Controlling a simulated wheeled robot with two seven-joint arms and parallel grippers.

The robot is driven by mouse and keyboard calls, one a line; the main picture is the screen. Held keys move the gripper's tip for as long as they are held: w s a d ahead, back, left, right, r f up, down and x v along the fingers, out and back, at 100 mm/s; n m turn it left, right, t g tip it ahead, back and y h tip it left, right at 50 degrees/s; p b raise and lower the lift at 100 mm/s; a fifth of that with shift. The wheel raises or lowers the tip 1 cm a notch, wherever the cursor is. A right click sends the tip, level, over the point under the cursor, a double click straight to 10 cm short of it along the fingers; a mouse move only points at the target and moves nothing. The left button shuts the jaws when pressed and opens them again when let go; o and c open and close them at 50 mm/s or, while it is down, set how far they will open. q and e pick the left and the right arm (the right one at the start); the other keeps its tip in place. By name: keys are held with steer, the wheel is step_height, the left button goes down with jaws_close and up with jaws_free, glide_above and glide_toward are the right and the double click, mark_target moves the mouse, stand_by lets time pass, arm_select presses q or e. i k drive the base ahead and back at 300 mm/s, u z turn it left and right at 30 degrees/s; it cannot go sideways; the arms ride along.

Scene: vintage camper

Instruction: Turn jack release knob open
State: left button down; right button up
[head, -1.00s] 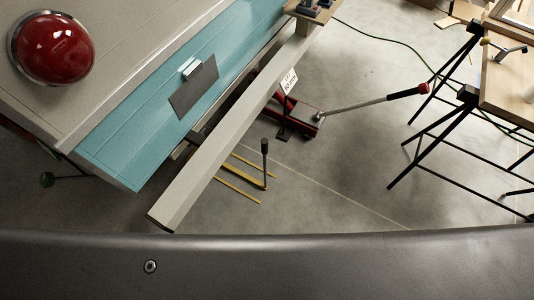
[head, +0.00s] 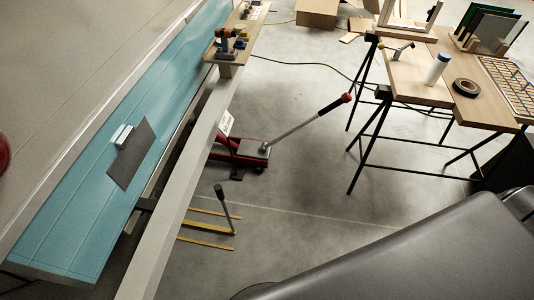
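A red floor jack (head: 246,153) stands on the concrete floor near the middle of the head view, partly under the camper's bumper beam. Its long grey handle (head: 298,127) slants up to the right and ends in a red and black grip (head: 334,104). A release knob cannot be made out clearly at this size. A white tag (head: 226,122) with writing hangs by the beam above the jack. Neither of my grippers is in view.
The pale bumper beam (head: 185,205) and blue camper panel (head: 75,190) fill the left. A trestle workbench (head: 415,82) stands at the upper right. Yellow strips and a dark upright rod (head: 224,205) are on the floor before the jack. A green cord (head: 310,63) crosses behind. Floor right of the jack is clear.

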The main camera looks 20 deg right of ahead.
mark_target(346, 98)
steer(key=z, duration=1.8)
steer(key=i, duration=1.25)
steer(key=z, duration=0.85)
steer(key=i, duration=1.6)
steer(key=u, duration=0.75)
